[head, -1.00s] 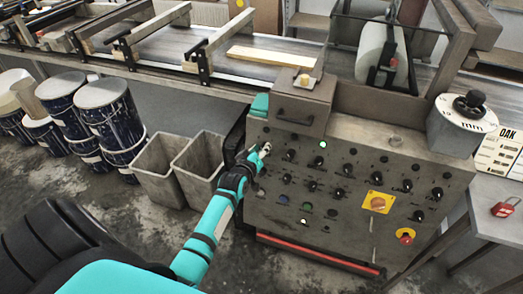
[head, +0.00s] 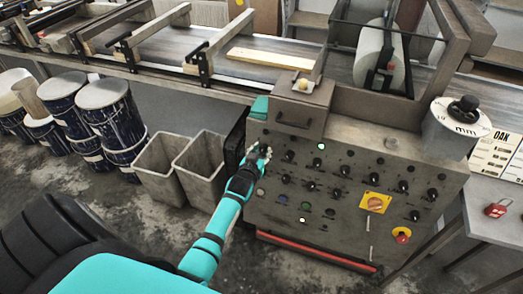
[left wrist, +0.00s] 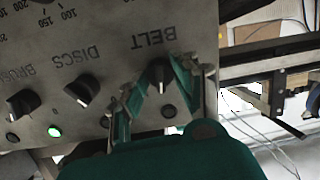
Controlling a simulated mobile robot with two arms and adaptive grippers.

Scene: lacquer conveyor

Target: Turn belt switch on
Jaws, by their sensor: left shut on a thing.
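The belt switch (left wrist: 158,76) is a black rotary knob below the upside-down BELT label (left wrist: 153,39) in the left wrist view. It stands roughly upright in that picture, while the neighbouring DISCS knob (left wrist: 82,90) is slanted. My left gripper (left wrist: 156,84) has its two fingers around the belt switch and is shut on it. In the head view, my left gripper (head: 260,154) is at the upper left of the grey control panel (head: 340,222) and covers the switch. My right gripper is in neither view.
The panel carries several other black knobs, a lit green lamp (head: 321,146), a yellow-backed button (head: 374,202) and a red stop button (head: 402,236). Two open bins (head: 168,168) stand left of the panel. A plank (head: 268,57) lies on the conveyor.

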